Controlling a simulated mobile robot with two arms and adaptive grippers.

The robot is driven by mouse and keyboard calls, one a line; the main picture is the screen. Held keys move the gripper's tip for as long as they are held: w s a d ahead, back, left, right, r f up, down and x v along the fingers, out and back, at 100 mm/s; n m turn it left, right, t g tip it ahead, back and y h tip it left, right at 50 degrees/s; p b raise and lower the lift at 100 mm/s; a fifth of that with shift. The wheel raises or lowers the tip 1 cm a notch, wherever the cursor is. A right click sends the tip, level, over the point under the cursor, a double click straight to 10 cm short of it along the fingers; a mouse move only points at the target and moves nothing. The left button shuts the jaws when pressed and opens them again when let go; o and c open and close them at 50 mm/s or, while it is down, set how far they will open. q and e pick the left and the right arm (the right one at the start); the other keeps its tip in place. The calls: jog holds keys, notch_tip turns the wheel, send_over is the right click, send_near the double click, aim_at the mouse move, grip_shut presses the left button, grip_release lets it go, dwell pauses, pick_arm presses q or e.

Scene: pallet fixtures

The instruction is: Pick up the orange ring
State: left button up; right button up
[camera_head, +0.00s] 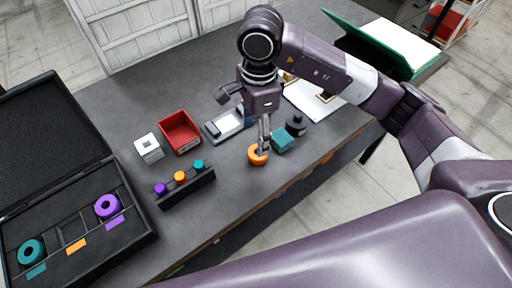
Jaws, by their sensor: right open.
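The orange ring (256,158) lies on the dark table, left of a teal block (283,140). My right gripper (264,147) points down from above with its fingertips at the ring's upper right side. It is open. The fingers cover part of the ring, and I cannot tell whether they touch it. My left gripper is not in view.
An open black case (143,236) at the left holds a teal ring (31,251) and a purple ring (107,206). A black rack (187,188) with coloured pieces, a white block (149,148), a red bin (180,132) and a black bottle (296,125) stand nearby. The table front is clear.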

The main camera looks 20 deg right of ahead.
jog(key=shift+w+d, duration=0.15)
jog(key=shift+d, duration=0.35)
jog(key=shift+d+f, duration=0.1)
jog(key=shift+f, duration=0.35)
jog(key=shift+f+p, duration=0.4)
jog(key=shift+f, duration=0.1)
jog(key=shift+s+f+p, duration=0.2)
jog(key=shift+f+p, duration=0.35)
jog(key=shift+f, duration=0.15)
notch_tip(320, 180, down, 3)
jog(key=shift+s+f+p, duration=0.1)
jog(key=shift+f+p, duration=0.1)
jog(key=shift+p, duration=0.55)
jog(key=shift+f, duration=0.4)
jog(key=shift+c, duration=0.4)
jog(key=c, duration=1.3)
